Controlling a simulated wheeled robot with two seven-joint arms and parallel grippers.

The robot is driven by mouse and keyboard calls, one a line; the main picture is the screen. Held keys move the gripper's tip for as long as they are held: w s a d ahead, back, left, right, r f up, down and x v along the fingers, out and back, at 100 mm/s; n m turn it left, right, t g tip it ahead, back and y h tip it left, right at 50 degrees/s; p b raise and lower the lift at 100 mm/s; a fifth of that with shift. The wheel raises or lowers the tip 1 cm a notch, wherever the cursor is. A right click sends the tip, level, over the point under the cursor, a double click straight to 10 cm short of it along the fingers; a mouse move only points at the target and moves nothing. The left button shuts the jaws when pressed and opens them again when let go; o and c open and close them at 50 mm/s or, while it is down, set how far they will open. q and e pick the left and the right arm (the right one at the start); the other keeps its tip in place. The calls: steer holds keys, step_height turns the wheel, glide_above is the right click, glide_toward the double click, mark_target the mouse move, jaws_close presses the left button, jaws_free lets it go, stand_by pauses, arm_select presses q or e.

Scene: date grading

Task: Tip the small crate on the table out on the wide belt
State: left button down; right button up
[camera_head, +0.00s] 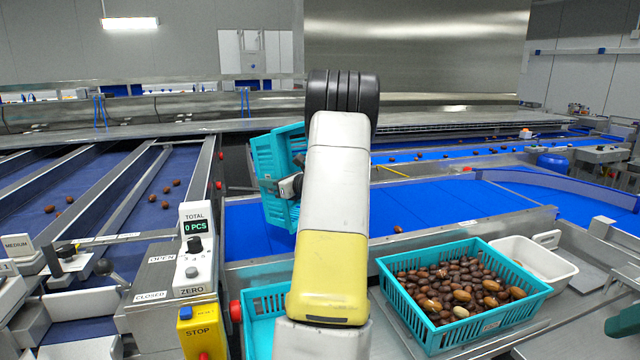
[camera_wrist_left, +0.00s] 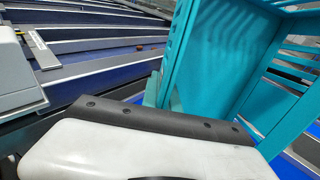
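A small teal crate (camera_head: 268,165) is held up on its side, steeply tilted, above the near left end of the wide blue belt (camera_head: 430,208). My left gripper (camera_head: 291,187) is shut on the crate's wall; my forearm hides part of the grip. In the left wrist view the crate (camera_wrist_left: 225,60) fills the upper right, and the part of its inside that shows looks empty. One brown date (camera_head: 398,229) lies on the belt just right of my arm. My right gripper is not clearly in view.
A teal crate full of dates (camera_head: 533,298) stands at the lower right, beside a white tub (camera_head: 560,270). Another teal crate (camera_head: 262,305) is partly behind my arm. A counter box (camera_head: 193,250) and yellow stop box (camera_head: 200,335) stand left. Narrow belts (camera_head: 125,215) run further left.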

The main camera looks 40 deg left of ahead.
arm_select(q)
steer(key=a+h, duration=0.5)
steer(key=a, duration=0.1)
step_height(320, 180, down, 8)
steer(key=n+t+h, duration=0.1)
steer(key=h, duration=1)
steer(key=shift+s+r, duration=0.25)
steer(key=shift+s, duration=0.05)
